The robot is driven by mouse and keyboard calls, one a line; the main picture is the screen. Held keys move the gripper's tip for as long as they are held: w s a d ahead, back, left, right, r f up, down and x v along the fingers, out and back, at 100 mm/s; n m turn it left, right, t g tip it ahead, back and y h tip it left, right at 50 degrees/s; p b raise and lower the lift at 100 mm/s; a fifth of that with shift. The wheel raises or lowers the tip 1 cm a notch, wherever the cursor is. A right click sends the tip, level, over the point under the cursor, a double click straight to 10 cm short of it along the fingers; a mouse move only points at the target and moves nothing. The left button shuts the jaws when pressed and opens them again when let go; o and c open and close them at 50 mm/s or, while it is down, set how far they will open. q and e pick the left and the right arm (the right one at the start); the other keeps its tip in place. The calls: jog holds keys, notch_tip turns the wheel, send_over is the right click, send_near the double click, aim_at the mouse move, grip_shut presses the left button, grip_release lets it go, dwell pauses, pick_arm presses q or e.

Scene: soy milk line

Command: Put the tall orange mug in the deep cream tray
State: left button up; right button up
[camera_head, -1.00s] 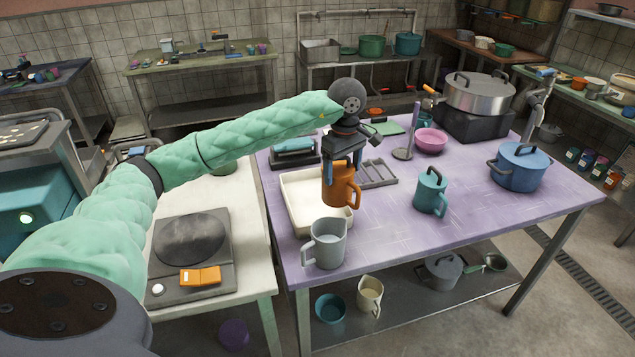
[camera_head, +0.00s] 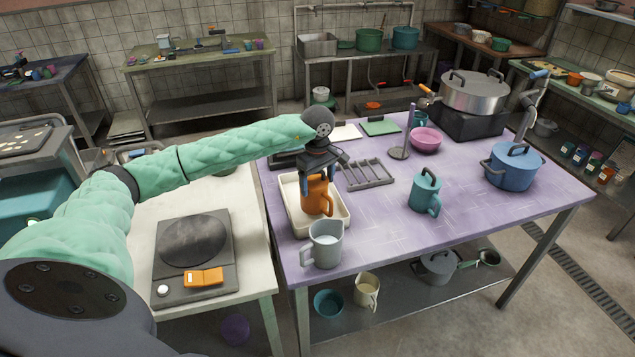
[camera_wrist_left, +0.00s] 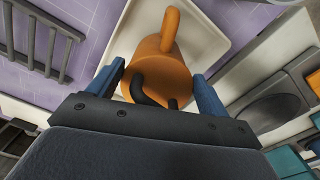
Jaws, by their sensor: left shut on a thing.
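The tall orange mug (camera_head: 316,196) is upright between the blue fingers of my left gripper (camera_head: 318,183), which is shut on it. The mug also shows in the left wrist view (camera_wrist_left: 160,68), its handle pointing away from the gripper. The deep cream tray (camera_head: 340,222) lies on the purple table, and the mug is over or inside it. I cannot tell whether the mug's base touches the tray floor. The tray's rim also shows in the left wrist view (camera_wrist_left: 118,45). My right gripper is not in view.
A grey mug (camera_head: 325,247) stands just in front of the tray. A grey rack (camera_head: 367,175) lies to the right of the tray, and a teal lidded mug (camera_head: 425,192) stands farther right. The purple table's front right is clear.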

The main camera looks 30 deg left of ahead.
pick_arm(q)
jog(key=shift+f, duration=0.8)
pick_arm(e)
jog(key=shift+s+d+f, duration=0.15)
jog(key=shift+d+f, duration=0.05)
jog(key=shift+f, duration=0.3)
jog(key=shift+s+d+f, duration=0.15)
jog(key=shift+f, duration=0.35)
pick_arm(q)
jog(key=shift+f, duration=0.1)
jog(key=o, duration=1.5)
jog(key=shift+c, duration=0.2)
jog(key=shift+o, duration=1.3)
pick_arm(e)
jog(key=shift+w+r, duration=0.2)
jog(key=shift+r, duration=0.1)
pick_arm(q)
jog(key=shift+p, duration=0.3)
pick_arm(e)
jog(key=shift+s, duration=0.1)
